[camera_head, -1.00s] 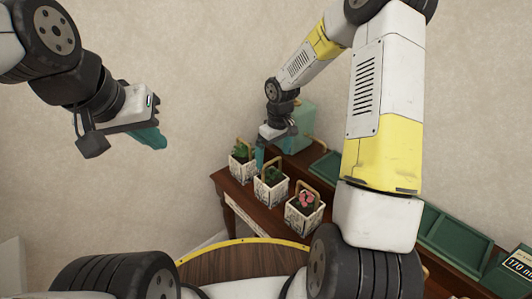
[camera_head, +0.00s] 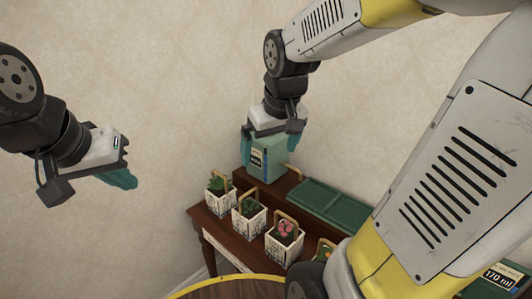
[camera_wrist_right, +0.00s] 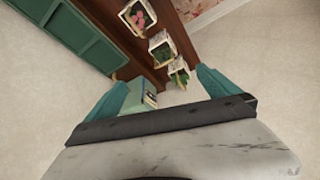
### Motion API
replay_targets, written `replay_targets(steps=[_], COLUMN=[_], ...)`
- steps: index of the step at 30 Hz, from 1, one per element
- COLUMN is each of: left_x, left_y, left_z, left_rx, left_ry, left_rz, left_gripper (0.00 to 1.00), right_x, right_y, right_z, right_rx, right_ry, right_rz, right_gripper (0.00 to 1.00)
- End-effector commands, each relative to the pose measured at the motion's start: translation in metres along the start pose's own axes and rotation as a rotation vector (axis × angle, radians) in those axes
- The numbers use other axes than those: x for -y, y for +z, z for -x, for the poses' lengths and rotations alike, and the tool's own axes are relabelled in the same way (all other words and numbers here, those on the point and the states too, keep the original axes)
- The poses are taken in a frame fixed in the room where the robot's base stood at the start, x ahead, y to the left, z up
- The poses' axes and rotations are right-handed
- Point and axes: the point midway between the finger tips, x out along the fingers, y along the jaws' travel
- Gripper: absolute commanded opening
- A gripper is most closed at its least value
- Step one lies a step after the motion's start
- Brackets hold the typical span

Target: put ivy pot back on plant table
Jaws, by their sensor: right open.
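Three white patterned square pots with wooden handles stand in a row on the brown wooden table (camera_head: 213,231). The left pot (camera_head: 221,199) and middle pot (camera_head: 248,222) hold green plants; I cannot tell for sure which is ivy. The right pot (camera_head: 284,244) has pink blooms. The pots also show at the top of the right wrist view, such as the green-leaved one (camera_wrist_right: 177,74). My right gripper (camera_head: 269,143) is open at a pale green labelled box (camera_head: 262,163), its fingers on either side of it. My left gripper (camera_head: 125,179) hangs in the air at left, away from the table; its jaw gap is hidden.
Dark green trays (camera_head: 325,202) lie on the table's raised back part, right of the box. A labelled green item (camera_head: 498,278) is at far right. A round wooden top with a yellow rim (camera_head: 228,288) is at the bottom. The wall is close behind.

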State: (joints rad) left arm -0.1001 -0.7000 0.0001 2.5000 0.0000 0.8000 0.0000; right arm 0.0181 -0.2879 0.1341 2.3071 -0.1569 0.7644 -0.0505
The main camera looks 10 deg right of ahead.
Motion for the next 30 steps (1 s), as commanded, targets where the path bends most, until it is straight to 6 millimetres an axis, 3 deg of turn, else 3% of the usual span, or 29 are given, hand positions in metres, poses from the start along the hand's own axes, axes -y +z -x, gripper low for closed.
replay_targets(steps=[1, 6, 12, 30], left_x=[0.000, 0.000, 0.000, 0.000], left_y=[0.000, 0.000, 0.000, 0.000], left_z=[0.000, 0.000, 0.000, 0.000], left_rx=[0.000, 0.000, 0.000, 0.000], left_ry=[0.000, 0.000, 0.000, 0.000], left_rz=[0.000, 0.000, 0.000, 0.000], left_gripper=[0.00, 0.00, 0.00, 0.00], right_x=[0.004, 0.016, 0.025, 0.026], right_y=[0.012, 0.047, 0.070, 0.073], right_z=[0.016, 0.048, 0.062, 0.063], right_rx=[-0.038, -0.128, -0.182, -0.189], right_ry=[-0.008, -0.063, -0.115, -0.123], right_rz=[-0.030, -0.130, -0.191, -0.200], right_gripper=[1.00, 1.00, 1.00, 1.00])
